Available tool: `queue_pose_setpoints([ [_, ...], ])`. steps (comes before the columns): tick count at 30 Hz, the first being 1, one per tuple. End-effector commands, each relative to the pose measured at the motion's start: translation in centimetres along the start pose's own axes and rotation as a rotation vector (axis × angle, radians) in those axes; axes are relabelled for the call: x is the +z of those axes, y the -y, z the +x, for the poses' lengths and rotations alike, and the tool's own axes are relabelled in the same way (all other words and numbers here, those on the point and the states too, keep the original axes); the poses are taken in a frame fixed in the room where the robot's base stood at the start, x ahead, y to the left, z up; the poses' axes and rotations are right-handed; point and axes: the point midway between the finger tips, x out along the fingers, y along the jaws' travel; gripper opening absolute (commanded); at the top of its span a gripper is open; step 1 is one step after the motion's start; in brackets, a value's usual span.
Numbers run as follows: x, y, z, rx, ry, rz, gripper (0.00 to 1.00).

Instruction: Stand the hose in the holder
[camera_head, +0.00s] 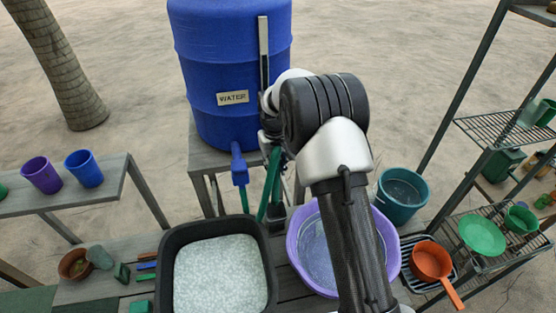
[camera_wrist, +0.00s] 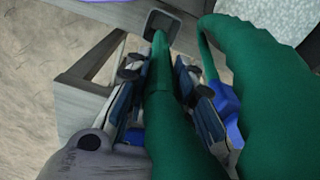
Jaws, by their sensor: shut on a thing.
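The green hose (camera_head: 272,178) hangs in a loop beside the blue water barrel, below its blue tap (camera_head: 239,168). My gripper (camera_wrist: 158,75) is shut on the hose near its free end; in the wrist view the hose (camera_wrist: 166,105) runs between the two fingers. The tip of the hose overlaps a small dark square socket (camera_wrist: 174,22), which looks like the holder, at the corner of a grey wooden surface. I cannot tell whether the tip is inside it or above it.
A blue water barrel (camera_head: 222,65) stands on a grey stand behind. On the front bench are a black tray (camera_head: 170,270) of pale material, a purple basin (camera_head: 297,250) and a teal bucket (camera_head: 402,211). Shelves (camera_head: 508,128) stand at the right, and a side bench (camera_head: 110,190) at the left.

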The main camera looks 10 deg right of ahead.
Motion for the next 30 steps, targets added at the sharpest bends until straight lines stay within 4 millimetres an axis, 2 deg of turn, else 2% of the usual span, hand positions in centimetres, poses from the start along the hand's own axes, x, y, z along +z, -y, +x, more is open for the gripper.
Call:
queue_pose_setpoints([
  [11,0.1,0.0,2.5,-0.001,0.0,0.002,0.0],
  [30,0.6,0.2,10.2,-0.001,0.0,0.002,0.0],
])
